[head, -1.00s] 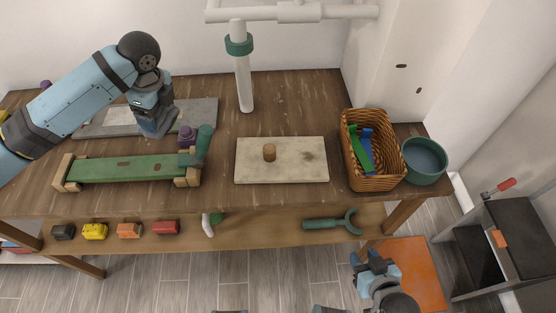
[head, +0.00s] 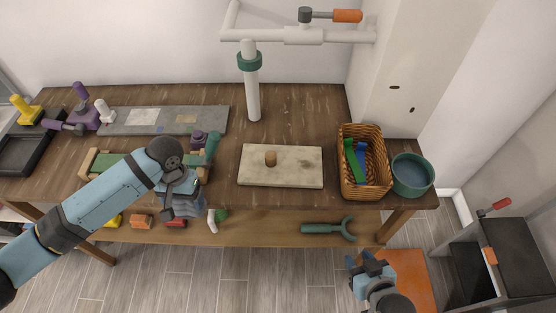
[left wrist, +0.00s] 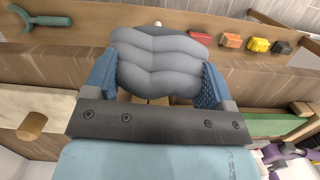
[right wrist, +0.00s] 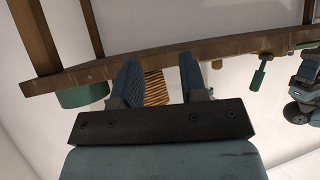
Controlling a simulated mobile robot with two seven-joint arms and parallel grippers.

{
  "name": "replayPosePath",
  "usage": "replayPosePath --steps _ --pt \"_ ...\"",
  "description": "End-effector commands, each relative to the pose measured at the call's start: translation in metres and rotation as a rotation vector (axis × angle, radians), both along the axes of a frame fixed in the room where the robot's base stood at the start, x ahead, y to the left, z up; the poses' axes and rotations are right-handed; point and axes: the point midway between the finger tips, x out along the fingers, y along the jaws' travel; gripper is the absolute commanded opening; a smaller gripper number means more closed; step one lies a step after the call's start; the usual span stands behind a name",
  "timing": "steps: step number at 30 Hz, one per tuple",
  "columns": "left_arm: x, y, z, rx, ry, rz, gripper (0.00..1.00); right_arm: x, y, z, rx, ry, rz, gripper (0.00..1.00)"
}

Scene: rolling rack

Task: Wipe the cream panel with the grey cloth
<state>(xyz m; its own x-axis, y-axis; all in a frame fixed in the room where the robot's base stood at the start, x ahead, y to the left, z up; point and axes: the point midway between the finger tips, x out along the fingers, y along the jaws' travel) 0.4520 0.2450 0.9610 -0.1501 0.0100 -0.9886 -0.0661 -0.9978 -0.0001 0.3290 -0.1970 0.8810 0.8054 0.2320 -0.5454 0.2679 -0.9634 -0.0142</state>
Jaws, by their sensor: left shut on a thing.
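The cream panel (head: 255,174) lies flat on the wooden workbench, with a round wooden knob (head: 271,158) standing on it. Both also show at the left of the left wrist view, the panel (left wrist: 60,112) and knob (left wrist: 32,126). My left gripper (head: 187,203) is at the bench's front edge, left of the panel and apart from it. It is shut on the folded grey cloth (left wrist: 158,62), which bulges between its fingers. My right gripper (head: 368,262) is low in front of the bench; the right wrist view shows its fingers (right wrist: 160,82) apart and empty.
A wicker basket (head: 377,187) with green and blue items and a teal bowl (head: 413,178) stand right of the panel. A green clamp-ended board (head: 100,160) lies left, partly behind my left arm. A lower shelf holds toy cars.

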Motion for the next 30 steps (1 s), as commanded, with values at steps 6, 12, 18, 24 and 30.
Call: replayPosePath --steps 6,12,18,24,30 --pt "-0.005 -0.003 -0.003 0.000 -0.002 0.069 0.58 -0.001 0.000 0.002 -0.001 0.002 0.001 0.39" --pt "-0.005 -0.003 -0.003 0.000 -0.002 0.068 0.58 -0.003 0.000 0.002 -0.001 0.005 0.002 0.30" --pt "-0.005 -0.003 0.000 0.000 -0.002 0.067 0.58 0.013 0.016 0.006 -0.001 0.007 0.049 0.00" --pt "-0.004 -0.003 0.010 0.000 -0.002 0.067 0.58 0.059 0.070 0.021 -0.024 0.022 0.229 0.00" --pt "-0.003 -0.003 0.019 0.000 -0.001 0.067 0.58 0.098 0.124 0.040 -0.097 0.042 0.466 0.00"
